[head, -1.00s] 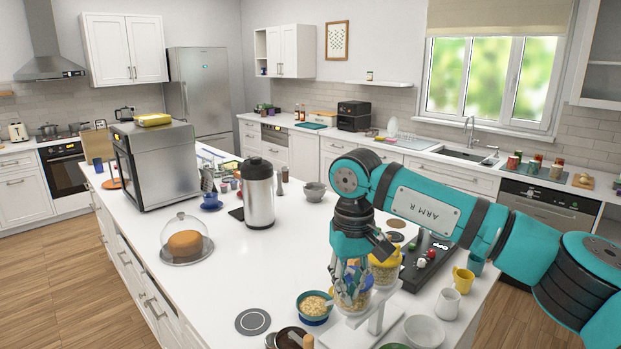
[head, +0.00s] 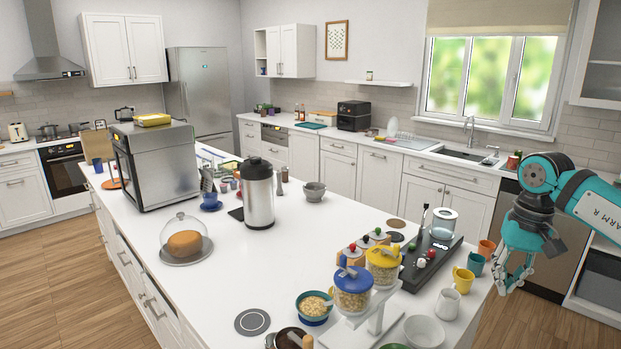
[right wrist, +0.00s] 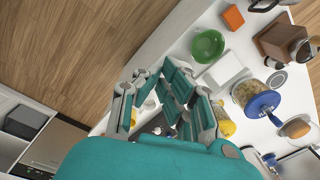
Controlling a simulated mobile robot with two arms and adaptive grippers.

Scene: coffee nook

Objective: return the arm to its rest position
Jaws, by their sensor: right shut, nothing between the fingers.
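My right arm (head: 592,196) comes in from the right edge of the head view. Its teal right gripper (head: 508,288) hangs pointing down, just beyond the right edge of the white island counter (head: 330,235). The gripper is shut and empty. It is clear of the orange and yellow mugs to its left. In the right wrist view the gripper's fingers (right wrist: 168,92) show in front of the counter edge and the floor. My left gripper is not in view.
Near the gripper stand a yellow mug (head: 463,281), an orange mug (head: 487,249) and a white jug (head: 448,304). A blue-lidded dispenser (head: 352,290) and a yellow-lidded one (head: 383,264) stand farther left. Open floor (head: 500,318) lies right of the island.

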